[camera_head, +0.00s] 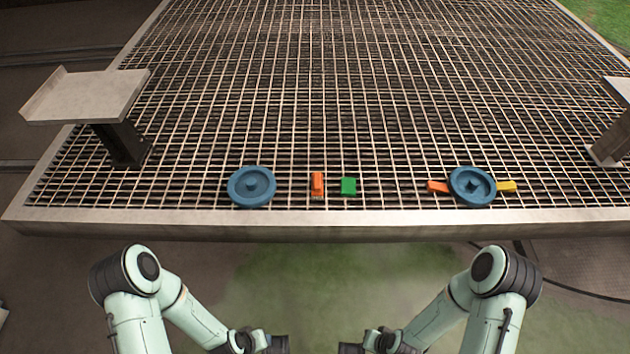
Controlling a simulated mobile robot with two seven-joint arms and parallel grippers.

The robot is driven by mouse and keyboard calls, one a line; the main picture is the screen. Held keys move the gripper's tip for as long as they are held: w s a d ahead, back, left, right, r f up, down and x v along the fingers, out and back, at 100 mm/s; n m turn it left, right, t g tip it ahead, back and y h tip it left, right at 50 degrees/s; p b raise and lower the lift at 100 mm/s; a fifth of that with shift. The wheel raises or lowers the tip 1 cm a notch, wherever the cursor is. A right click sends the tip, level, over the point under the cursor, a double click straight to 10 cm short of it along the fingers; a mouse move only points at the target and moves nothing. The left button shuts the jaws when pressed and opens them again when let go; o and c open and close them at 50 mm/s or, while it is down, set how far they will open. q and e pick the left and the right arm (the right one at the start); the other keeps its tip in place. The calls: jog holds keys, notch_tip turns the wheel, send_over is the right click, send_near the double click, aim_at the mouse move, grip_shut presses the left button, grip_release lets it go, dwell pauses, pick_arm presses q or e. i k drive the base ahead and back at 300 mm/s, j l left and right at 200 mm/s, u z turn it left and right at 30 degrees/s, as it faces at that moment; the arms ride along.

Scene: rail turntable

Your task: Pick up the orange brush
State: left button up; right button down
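A small orange block-shaped piece (317,184), which looks like the orange brush, lies on the metal grating near its front edge, between a blue disc on the left and a green piece. A second orange piece (437,187) sticks out from the left side of the right blue disc; I cannot tell which of the two is a brush. My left gripper (280,345) and my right gripper (350,349) are at the bottom of the view, in front of and apart from the grating. Their fingers are too small and cut off to tell whether they are open.
The grating table (330,90) has a pale front rim. A left blue disc (251,186), a green piece (348,187), a right blue disc (472,186) and a yellow piece (506,186) lie along its front. Raised plates stand at left (90,95) and right (618,90). The grating behind is clear.

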aim_at(317, 177)
jog(key=i+j+z, duration=0.2)
jog(key=i+j, duration=0.6)
jog(key=i+z, duration=0.15)
jog(key=z, duration=1.3)
